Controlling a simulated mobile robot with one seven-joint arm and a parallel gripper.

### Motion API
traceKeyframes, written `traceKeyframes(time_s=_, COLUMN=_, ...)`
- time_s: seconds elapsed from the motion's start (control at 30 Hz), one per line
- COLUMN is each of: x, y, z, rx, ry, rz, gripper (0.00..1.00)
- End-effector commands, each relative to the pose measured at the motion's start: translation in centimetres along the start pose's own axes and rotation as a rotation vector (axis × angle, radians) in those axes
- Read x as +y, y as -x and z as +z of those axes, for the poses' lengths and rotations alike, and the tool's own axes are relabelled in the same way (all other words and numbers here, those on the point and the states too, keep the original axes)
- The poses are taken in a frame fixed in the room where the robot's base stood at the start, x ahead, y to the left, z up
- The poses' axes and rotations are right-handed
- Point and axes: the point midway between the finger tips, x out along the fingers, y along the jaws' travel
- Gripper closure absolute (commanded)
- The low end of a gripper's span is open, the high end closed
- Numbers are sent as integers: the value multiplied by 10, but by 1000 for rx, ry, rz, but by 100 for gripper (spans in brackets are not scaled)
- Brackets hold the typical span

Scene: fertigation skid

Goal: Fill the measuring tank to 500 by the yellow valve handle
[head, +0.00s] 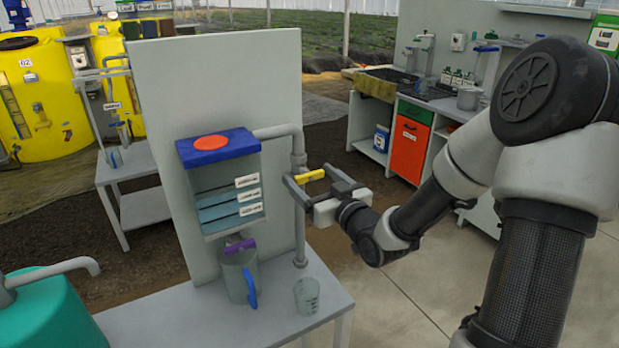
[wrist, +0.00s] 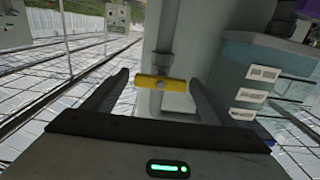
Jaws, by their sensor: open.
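The yellow valve handle (head: 310,176) sits crosswise on the grey pipe right of the measuring tank. My gripper (head: 296,184) is open with its fingers on either side of the handle. In the wrist view the handle (wrist: 161,83) lies between the two fingertips (wrist: 160,80), with gaps at both ends. The measuring tank (head: 228,208) has a blue top with a red-orange disc, a bluish fill and several white labels; their text is too small to read. The tank also shows at the right of the wrist view (wrist: 262,58).
A purple handle (head: 240,246) sits under the tank, above a grey jug (head: 238,275) with a blue handle. A clear beaker (head: 307,296) stands below the pipe outlet on the grey bench (head: 215,325). A tall grey panel (head: 225,90) stands behind the tank.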

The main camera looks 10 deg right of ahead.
Motion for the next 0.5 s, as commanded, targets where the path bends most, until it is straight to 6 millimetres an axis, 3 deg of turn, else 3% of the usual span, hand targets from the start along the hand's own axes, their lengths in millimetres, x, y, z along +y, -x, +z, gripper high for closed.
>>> traceKeyframes(time_s=0.4, x=0, y=-11, z=0, rx=0, ry=0, rz=-1, gripper=22)
traceKeyframes(time_s=0.5, x=0, y=-11, z=0, rx=0, ry=1, rz=-1, gripper=35)
